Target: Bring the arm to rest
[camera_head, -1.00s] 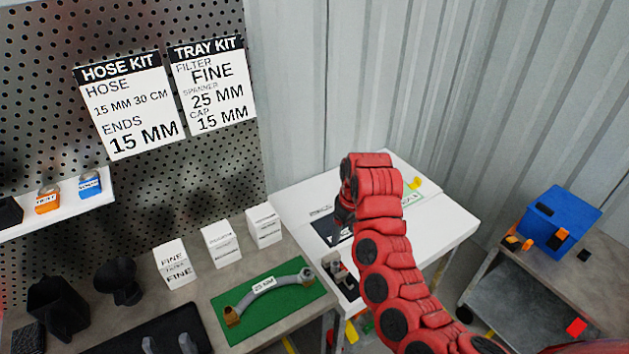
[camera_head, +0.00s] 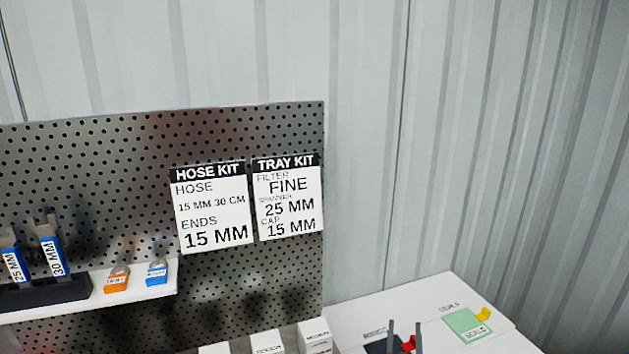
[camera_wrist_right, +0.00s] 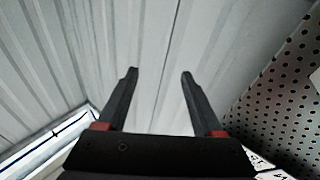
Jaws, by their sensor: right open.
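My right gripper (camera_head: 404,328) shows at the bottom edge of the head view. Only its two dark, upright fingers and a bit of red show, in front of the white table. In the right wrist view the gripper (camera_wrist_right: 160,74) is open, with a clear gap between its two black fingers and nothing between them. The fingers point up at the corrugated wall (camera_wrist_right: 100,45). The rest of my right arm is out of the head view. My left arm is not in view.
A pegboard (camera_head: 120,145) carries a hose kit sign (camera_head: 212,208) and a tray kit sign (camera_head: 287,197). A white shelf (camera_head: 150,291) holds an orange block (camera_head: 116,283) and a blue block (camera_head: 157,273). A green card (camera_head: 467,324) lies on the white table (camera_head: 440,288).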

